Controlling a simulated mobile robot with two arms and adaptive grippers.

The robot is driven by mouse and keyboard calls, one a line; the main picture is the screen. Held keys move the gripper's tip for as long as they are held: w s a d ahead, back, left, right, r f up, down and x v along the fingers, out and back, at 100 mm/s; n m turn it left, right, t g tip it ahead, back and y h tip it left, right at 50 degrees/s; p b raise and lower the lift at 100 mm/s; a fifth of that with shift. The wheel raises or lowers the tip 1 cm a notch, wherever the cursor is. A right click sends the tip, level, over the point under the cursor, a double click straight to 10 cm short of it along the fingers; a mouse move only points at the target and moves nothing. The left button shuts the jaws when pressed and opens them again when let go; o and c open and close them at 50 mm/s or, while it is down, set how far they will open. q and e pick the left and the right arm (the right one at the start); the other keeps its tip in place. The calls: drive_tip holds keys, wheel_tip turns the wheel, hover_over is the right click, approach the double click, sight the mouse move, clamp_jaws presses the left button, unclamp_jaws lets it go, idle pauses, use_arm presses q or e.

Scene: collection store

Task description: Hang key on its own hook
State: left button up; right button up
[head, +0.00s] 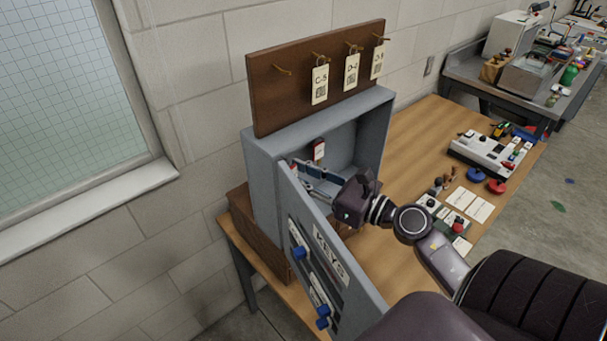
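A grey key cabinet (262,178) stands on a wooden table with its door (330,262), marked KEYS, swung open. Inside it, a small tag with a red top and white lower part (318,150) hangs near the back wall; any key on it is too small to make out. My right gripper (312,180) reaches into the cabinet just below this tag, partly behind the door's edge. Whether its fingers are apart or closed is unclear. A brown hook board (268,102) above has a bare hook (284,71) at left. My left gripper is not in view.
Tags C-5 (320,86), D-1 (351,73) and a third tag (377,62) hang on the board's other hooks. Blue-capped items (299,253) sit on the door. Cards (470,204), a white device (484,153) and several small items lie on the table (412,142) at right.

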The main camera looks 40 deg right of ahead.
drive_tip(key=shift+d+x, duration=0.25)
drive_tip(key=shift+x, duration=0.8)
drive_tip(key=shift+w+f, duration=0.4)
drive_tip(key=shift+w, duration=0.35)
drive_tip(key=o, duration=1)
drive_tip(key=v, duration=1.2)
